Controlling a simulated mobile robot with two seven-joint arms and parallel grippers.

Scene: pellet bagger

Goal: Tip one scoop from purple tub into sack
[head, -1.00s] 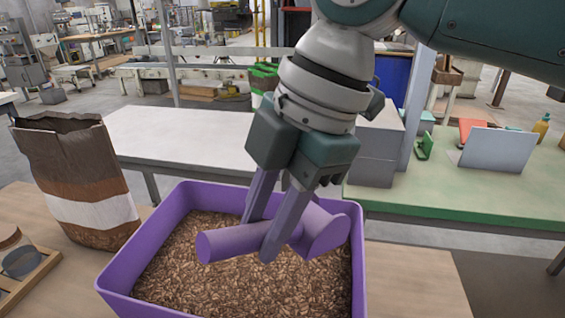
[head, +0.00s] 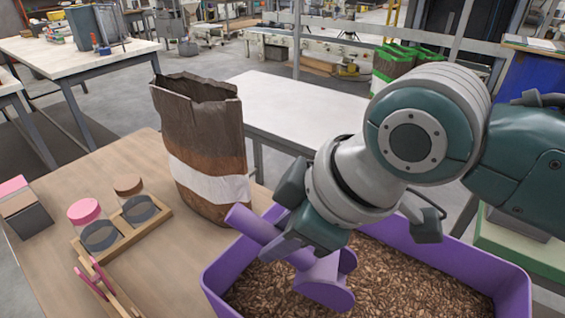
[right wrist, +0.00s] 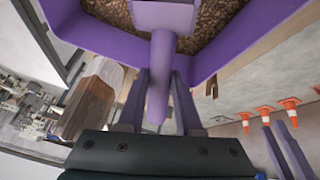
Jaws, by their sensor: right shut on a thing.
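The purple tub (head: 516,290) stands at the lower right of the head view, holding brown pellets. My right gripper (head: 285,243) is shut on the handle of a purple scoop (head: 325,283), above the tub's left part. The scoop also shows in the right wrist view (right wrist: 160,75), its handle between the fingers and its head toward the tub. The scoop is tilted; I cannot tell whether it holds pellets. The brown paper sack (head: 205,140) with a white band stands upright with its top open, just left of the tub. My left gripper is not in view.
On the wooden table (head: 130,160), left of the sack, a wooden rack (head: 125,235) holds two jars, with pink-handled tongs (head: 92,278) nearby. A box (head: 25,208) sits at the left edge. A white table (head: 290,110) stands behind the sack.

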